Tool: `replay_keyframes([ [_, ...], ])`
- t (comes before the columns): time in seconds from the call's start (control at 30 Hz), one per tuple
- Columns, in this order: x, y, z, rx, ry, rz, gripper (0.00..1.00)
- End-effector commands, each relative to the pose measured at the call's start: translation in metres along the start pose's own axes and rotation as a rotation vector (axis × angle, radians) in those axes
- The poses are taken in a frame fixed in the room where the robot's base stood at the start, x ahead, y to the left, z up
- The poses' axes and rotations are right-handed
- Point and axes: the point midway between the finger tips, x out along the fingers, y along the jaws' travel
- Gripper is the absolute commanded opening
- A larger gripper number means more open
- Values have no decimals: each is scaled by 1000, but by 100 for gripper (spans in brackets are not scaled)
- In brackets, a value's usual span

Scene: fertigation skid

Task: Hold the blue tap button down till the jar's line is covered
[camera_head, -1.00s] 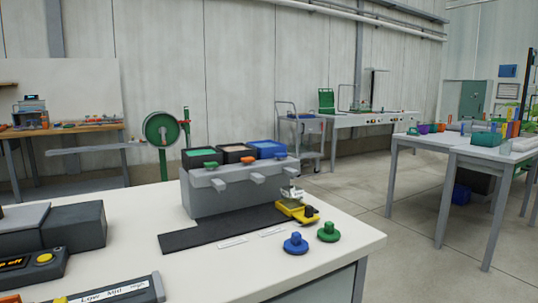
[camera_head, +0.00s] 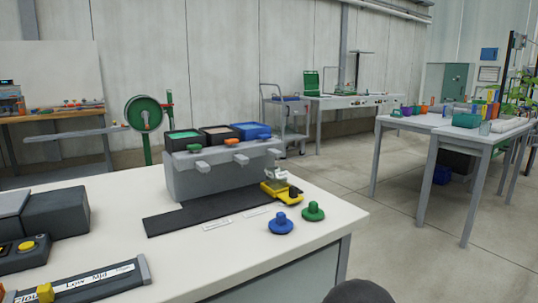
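A grey dispenser block (camera_head: 215,178) stands on the white table, with green, tan and blue tanks along its top. The blue tank (camera_head: 251,131) is at its right end. A green button (camera_head: 193,148) and an orange button (camera_head: 231,142) show on the block; I cannot make out a blue tap button against the blue tank. A small clear and whitish vessel (camera_head: 277,176), perhaps the jar, is at a yellow holder (camera_head: 281,192) by the block's right end. Its line and fill level are too small to tell. My gripper is not in view.
A blue knobbed piece (camera_head: 281,224) and a green one (camera_head: 313,211) stand near the table's right edge. A black mat (camera_head: 190,218) lies before the block. A slider panel (camera_head: 95,281) and dark boxes (camera_head: 58,212) are at left.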

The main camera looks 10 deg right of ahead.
Motion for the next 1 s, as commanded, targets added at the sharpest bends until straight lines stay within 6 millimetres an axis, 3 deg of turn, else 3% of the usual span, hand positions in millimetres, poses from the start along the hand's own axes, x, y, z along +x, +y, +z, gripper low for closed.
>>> replay_keyframes([
  [0.03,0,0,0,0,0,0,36],
  [0.17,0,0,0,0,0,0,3],
  [0.2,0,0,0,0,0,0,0],
  [1.0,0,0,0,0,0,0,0],
])
